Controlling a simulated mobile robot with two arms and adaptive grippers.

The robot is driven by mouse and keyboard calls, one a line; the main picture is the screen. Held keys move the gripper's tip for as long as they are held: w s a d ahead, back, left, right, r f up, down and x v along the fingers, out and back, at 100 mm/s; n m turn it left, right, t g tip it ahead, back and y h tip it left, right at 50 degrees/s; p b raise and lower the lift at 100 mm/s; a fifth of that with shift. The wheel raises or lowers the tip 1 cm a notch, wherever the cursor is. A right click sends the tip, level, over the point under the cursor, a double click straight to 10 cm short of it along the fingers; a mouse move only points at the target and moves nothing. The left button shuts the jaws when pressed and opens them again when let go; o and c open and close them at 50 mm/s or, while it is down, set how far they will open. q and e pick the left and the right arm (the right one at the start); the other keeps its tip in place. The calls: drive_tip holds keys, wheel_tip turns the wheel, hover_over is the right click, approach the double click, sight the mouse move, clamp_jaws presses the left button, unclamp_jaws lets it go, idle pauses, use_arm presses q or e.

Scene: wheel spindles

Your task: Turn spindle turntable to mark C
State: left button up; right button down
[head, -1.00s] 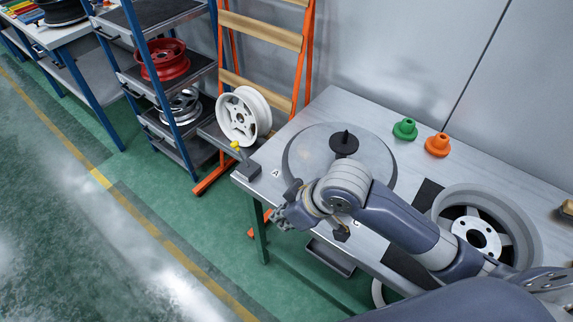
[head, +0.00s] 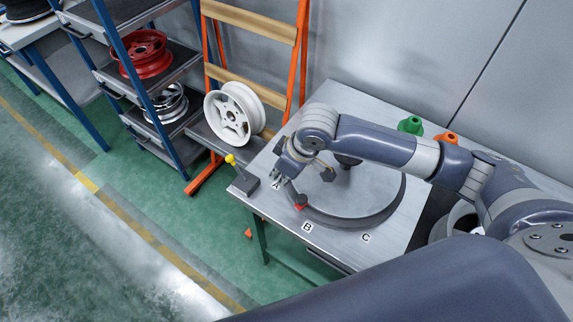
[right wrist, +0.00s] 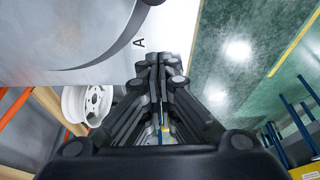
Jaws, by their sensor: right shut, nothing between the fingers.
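The spindle turntable (head: 384,190) is a grey disc on the table with a dark rim. Its dark spindle (head: 347,161) is partly hidden by my arm. A red pointer (head: 300,206) sits on the rim at the front left, between mark A (head: 276,186) and mark B (head: 307,227), closer to B. Mark C (head: 366,237) lies farther right along the front edge. My right gripper (head: 279,180) is shut and empty by the turntable's left edge, near mark A. In the right wrist view its closed fingers (right wrist: 157,62) are beside the letter A. My left gripper is not in view.
A dark box with a yellow-knobbed lever (head: 231,160) stands at the table's left corner, close to my right gripper. Green (head: 411,125) and orange (head: 446,137) cones stand at the back. A white wheel (head: 234,114) rests on a rack to the left.

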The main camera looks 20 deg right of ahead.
drive_tip(key=s+d+f+p, duration=0.1)
drive_tip(key=s+d+f, duration=0.1)
drive_tip(key=f, duration=0.1)
drive_tip(key=shift+s+p, duration=0.2)
drive_tip(key=shift+p, duration=0.2)
drive_tip(key=shift+w+f, duration=0.15)
